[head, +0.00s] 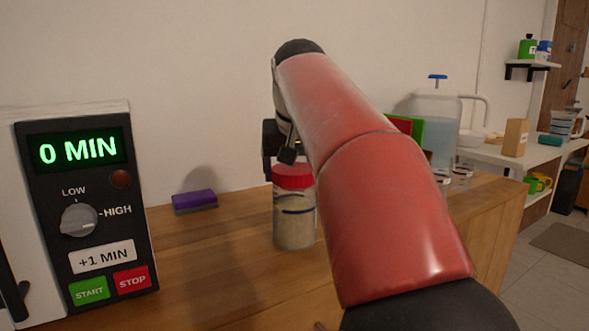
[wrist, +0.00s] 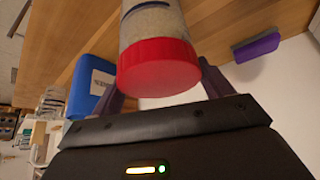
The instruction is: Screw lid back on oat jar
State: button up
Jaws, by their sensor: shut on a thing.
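The oat jar (head: 294,218) is a clear jar of pale oats standing upright on the wooden counter. Its red lid (head: 293,176) sits on the jar's top. My gripper (head: 287,160) is above the jar, at the lid, mostly hidden by my red arm. In the wrist view the red lid (wrist: 158,68) lies between the two fingers of my gripper (wrist: 160,84), with the oat jar (wrist: 152,20) beyond it. The gripper is shut on the lid. I cannot tell how tightly the lid is threaded.
A microwave (head: 85,200) stands at the left, its display reading 0 MIN. A purple sponge (head: 194,201) lies on the counter (head: 190,260) by the wall. A water dispenser (head: 436,125) stands behind my arm at the right.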

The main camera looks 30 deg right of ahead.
jog(key=m+g+h+p, duration=0.1)
jog(key=m, duration=0.2)
jog(key=m+g+h+p, duration=0.1)
jog(key=m, duration=0.2)
jog(key=shift+m+h, duration=0.3)
jog(key=shift+m+g, duration=0.4)
jog(key=shift+m, duration=0.4)
jog(key=shift+f, duration=0.1)
jog(key=m+g+h, duration=0.1)
jog(key=m, duration=0.2)
jog(key=shift+w+g, duration=0.15)
jog(key=shift+g, duration=0.15)
jog(key=m+g, duration=0.2)
jog(key=m, duration=0.2)
jog(key=o, duration=1.2)
jog(key=shift+c, duration=0.2)
